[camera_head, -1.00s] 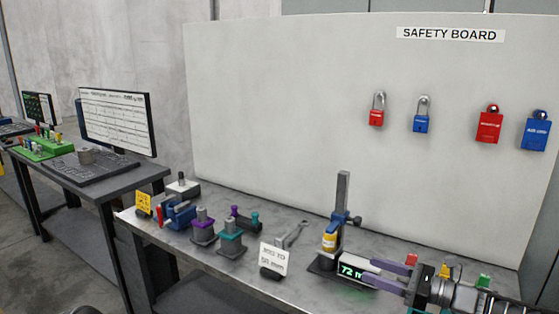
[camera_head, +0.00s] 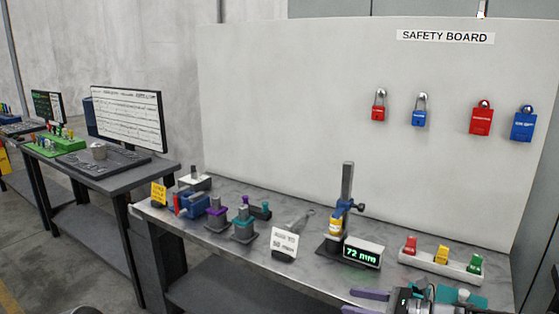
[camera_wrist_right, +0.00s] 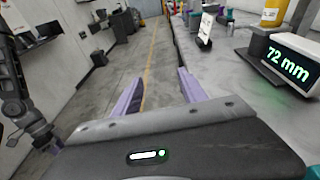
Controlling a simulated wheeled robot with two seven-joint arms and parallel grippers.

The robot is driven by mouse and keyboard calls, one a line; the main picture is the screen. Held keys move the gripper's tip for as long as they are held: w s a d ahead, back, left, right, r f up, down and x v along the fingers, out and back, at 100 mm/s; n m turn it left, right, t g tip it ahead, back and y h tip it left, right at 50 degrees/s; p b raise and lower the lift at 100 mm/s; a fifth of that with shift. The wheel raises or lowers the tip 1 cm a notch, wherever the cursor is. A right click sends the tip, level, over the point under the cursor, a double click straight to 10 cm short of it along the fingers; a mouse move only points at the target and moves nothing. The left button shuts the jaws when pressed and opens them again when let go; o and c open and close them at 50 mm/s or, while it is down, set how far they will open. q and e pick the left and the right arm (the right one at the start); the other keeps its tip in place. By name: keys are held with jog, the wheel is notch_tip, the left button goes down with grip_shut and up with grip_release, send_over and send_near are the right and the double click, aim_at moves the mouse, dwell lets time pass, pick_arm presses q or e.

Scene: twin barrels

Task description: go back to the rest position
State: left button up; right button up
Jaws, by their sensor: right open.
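My right gripper (camera_head: 354,301) is at the bottom right of the head view, in front of the workbench's near edge. Its two purple fingers are apart with nothing between them. In the right wrist view the fingers (camera_wrist_right: 160,80) also stand open, with bare floor beyond them. My left gripper does not show in the head view.
The height gauge with its 72 mm display (camera_head: 362,253) stands on the workbench (camera_head: 215,256), close to my right arm. A white rack (camera_head: 440,263) with red, yellow and green blocks is beside it. Padlocks hang on the safety board (camera_head: 290,110). Floor shows in the wrist view.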

jog(key=s+a+f+n+g+h, duration=0.4)
jog(key=s+f, duration=0.4)
jog(key=f, duration=0.4)
jog(key=s+a+f+n+g+h, duration=0.2)
jog(key=s+a+f+n, duration=0.2)
jog(key=s+a+f, duration=0.5)
jog(key=s+f+n+h, duration=0.1)
jog(key=s+f+n, duration=0.4)
jog(key=s, duration=0.4)
jog(key=s+f+n+g+h, duration=0.1)
jog(key=s+f+n+h, duration=0.1)
jog(key=s+f+n, duration=0.3)
jog(key=s+d+n, duration=0.1)
jog(key=s+n, duration=0.2)
jog(key=s, duration=0.1)
jog(key=shift+f+n+h, duration=0.3)
